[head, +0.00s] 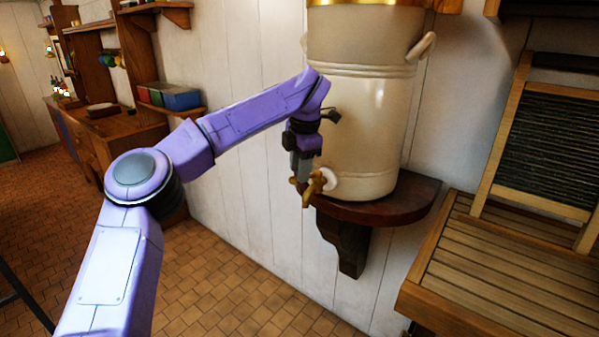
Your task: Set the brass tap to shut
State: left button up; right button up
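The brass tap (313,189) sticks out from the lower front of a cream urn (362,120). A pale round collar sits between the tap and the urn. My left gripper (301,178) points down at the tap, its fingers at the tap's upper left side, touching it or very close. The fingers overlap in this view, so I cannot tell if they are open or shut on the tap's handle. The gripper hides part of the tap, and the handle's setting is not clear. My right gripper is not in view.
The urn stands on a dark wooden wall shelf (400,203) with a bracket below. A slatted wooden bench (500,262) and a ribbed board (541,130) are at the right. Books (170,96) lie on a shelf behind my arm. The tiled floor below is clear.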

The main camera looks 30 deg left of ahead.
pick_arm(q)
jog(key=shift+w+a+f, duration=0.1)
jog(key=shift+a+f, duration=0.05)
jog(key=shift+f, duration=0.45)
jog(key=shift+s+r, duration=0.1)
jog(key=shift+s, duration=0.1)
grip_shut()
